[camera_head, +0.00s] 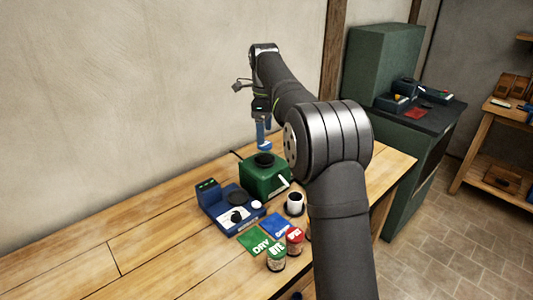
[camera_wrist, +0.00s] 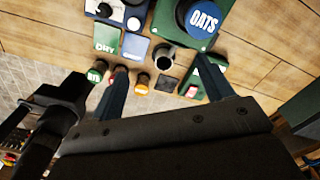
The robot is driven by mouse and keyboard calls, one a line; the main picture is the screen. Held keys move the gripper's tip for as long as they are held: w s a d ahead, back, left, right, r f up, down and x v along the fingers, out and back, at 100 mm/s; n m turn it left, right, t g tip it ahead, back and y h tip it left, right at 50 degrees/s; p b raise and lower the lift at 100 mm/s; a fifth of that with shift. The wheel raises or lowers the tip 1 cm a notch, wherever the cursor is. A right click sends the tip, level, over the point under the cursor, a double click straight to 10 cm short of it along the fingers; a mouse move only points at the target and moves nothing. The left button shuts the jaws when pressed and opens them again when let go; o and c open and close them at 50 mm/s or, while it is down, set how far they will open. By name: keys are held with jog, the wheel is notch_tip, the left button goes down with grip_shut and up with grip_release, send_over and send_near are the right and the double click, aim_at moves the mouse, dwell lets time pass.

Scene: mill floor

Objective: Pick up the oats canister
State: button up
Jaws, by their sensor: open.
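The oats canister has a blue lid lettered OATS (camera_wrist: 203,20). It shows at the top right of the wrist view, over the green mill (camera_wrist: 162,24). In the head view a small blue disc, seemingly its lid (camera_head: 265,147), shows by the black round top of the green mill (camera_head: 264,184). I cannot tell whether the canister stands on that top or behind it. My gripper (camera_head: 263,134) hangs above it, pointing down. In the wrist view my gripper (camera_wrist: 162,65) is open and empty between its fingers, with the lid beyond the right fingertip.
A blue device (camera_head: 232,211) stands left of the mill. Jars with green (camera_head: 276,253), red (camera_head: 295,238) and orange (camera_wrist: 142,79) lids stand nearby. The bench's left is clear.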

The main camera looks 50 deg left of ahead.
aim_at(265, 150)
jog(key=w+a+f+m, duration=0.4)
jog(key=a+f, duration=0.1)
jog(key=shift+w+a+f, duration=0.15)
jog(key=shift+w+a, duration=0.05)
jog(key=shift+w, duration=0.2)
jog(key=shift+f, duration=3.85)
jog(key=c, duration=1.2)
jog(key=shift+r, duration=0.1)
